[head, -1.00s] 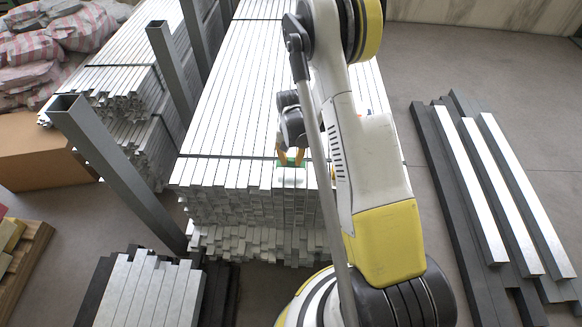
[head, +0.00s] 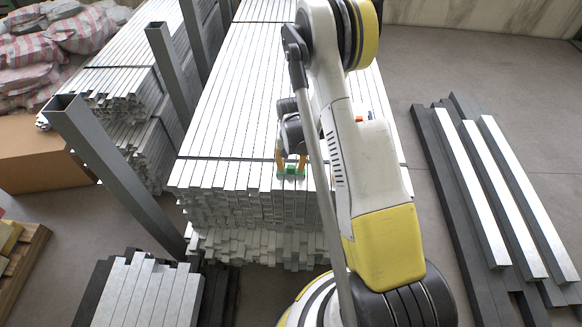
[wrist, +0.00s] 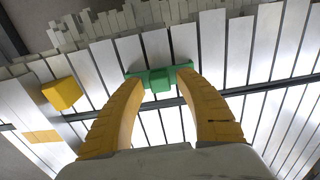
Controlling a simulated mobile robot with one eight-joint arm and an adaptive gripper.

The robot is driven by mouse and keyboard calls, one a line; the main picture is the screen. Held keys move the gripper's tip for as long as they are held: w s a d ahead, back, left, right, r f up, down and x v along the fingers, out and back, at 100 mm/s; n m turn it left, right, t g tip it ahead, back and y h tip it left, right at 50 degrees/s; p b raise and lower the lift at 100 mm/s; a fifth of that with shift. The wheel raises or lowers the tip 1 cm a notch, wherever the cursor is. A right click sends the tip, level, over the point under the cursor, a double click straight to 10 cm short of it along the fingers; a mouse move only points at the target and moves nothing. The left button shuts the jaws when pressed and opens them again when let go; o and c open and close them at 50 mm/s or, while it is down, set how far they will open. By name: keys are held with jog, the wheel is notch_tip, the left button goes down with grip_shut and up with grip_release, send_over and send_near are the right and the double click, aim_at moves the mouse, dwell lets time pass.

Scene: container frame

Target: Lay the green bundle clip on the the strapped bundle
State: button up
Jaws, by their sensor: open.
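The green bundle clip (wrist: 160,78) lies across the bar tops near the front end of the strapped bundle (wrist: 240,45) in the wrist view. My gripper (wrist: 157,75) is open, with one orange finger at each side of the clip's raised middle. The fingertips are very close to the clip; I cannot tell if they touch it. In the head view, the clip (head: 291,177) shows just below my gripper (head: 291,170), on the front side of the dark strap (head: 235,159). My arm hides the bundle's right part.
A yellow block (wrist: 62,93) sits on the bars at left in the wrist view. Grey posts (head: 115,165) stand left of the bundle. Dark and bright bars (head: 490,190) lie on the floor at right. A smaller bar stack (head: 140,290) is at front left.

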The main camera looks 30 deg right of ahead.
notch_tip(320, 180, up, 12)
jog(key=p, duration=0.5)
notch_tip(320, 180, up, 9)
jog(key=n+t, duration=0.1)
send_over(291, 167)
jog(key=a, duration=0.3)
jog(key=s+a+r+n+t, duration=0.1)
jog(key=s+a+r, duration=0.2)
jog(key=r, duration=0.2)
jog(key=s+a+r+n+t, duration=0.1)
jog(key=s+a+r, duration=0.1)
jog(key=r, duration=0.4)
jog(key=s+a+r+n+t, duration=0.2)
jog(key=s+a+r, duration=0.1)
jog(key=s, duration=0.3)
jog(key=s+a+r+n+t, duration=0.1)
jog(key=s+a+r+t, duration=0.1)
jog(key=s, duration=0.4)
jog(key=shift+s+a+r+n+b, duration=0.35)
jog(key=shift+a+r, duration=0.55)
jog(key=shift+a, duration=0.35)
